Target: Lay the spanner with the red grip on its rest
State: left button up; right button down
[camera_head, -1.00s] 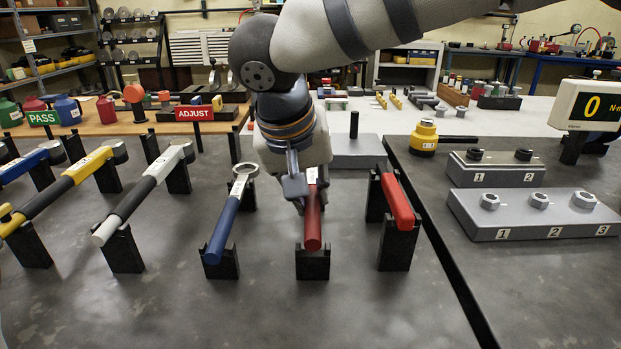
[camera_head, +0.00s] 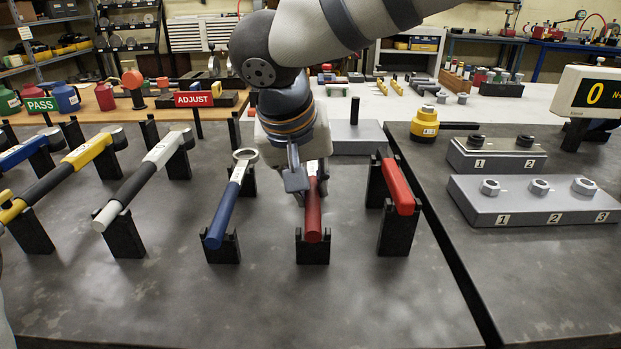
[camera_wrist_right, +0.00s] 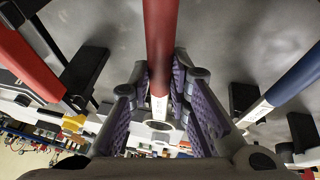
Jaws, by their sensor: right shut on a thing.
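The spanner with the dark red grip (camera_head: 313,215) is between the fingers of my right gripper (camera_head: 304,188), its handle end towards me. The handle end is at the front post of its black rest (camera_head: 313,250), between the post's prongs; whether it bears on the post is hard to tell. The gripper hides the spanner's head and the rear support. In the right wrist view, the purple-padded fingers (camera_wrist_right: 160,78) are shut on the spanner (camera_wrist_right: 161,40) from both sides. My left gripper is not in view.
A blue-handled spanner (camera_head: 222,212) lies on a rest to the left, a brighter red tool (camera_head: 397,185) on one to the right.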

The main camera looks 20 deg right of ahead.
jog(key=shift+f, duration=0.45)
jog(key=c, duration=1.4)
grip_release()
